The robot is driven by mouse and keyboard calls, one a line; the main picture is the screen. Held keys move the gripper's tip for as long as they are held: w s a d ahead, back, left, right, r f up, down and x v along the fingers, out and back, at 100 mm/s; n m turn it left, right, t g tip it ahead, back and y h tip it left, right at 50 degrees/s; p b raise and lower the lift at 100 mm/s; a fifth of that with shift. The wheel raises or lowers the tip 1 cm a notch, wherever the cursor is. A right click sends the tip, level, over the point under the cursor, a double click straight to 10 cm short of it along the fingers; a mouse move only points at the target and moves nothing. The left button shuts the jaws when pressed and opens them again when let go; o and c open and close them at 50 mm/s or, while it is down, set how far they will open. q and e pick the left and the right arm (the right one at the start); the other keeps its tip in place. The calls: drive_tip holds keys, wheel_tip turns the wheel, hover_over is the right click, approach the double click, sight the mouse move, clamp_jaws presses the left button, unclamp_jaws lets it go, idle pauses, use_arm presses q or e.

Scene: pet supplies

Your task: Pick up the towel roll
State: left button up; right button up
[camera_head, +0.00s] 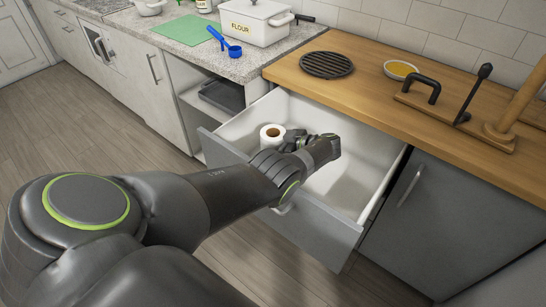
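The white towel roll (271,139) stands upright in the open white drawer (355,159), near its left side. The dark hole at its top end faces up. My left arm comes in from the lower left and reaches over the drawer front. My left gripper (293,140) is inside the drawer, close to the right side of the roll. My own wrist and arm hide its fingers and the lower part of the roll, so I cannot tell whether they touch. My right gripper is not in view.
The wooden counter (370,82) behind the drawer bears a round black grate (327,65), a yellow-filled bowl (400,70) and a wooden stand with black handles. The left counter holds a flour box (254,22), a blue scoop (231,47) and a green mat (188,30).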

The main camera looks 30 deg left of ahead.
use_arm(q)
drive_tip(key=c, duration=1.4)
drive_tip(key=shift+r, duration=0.1)
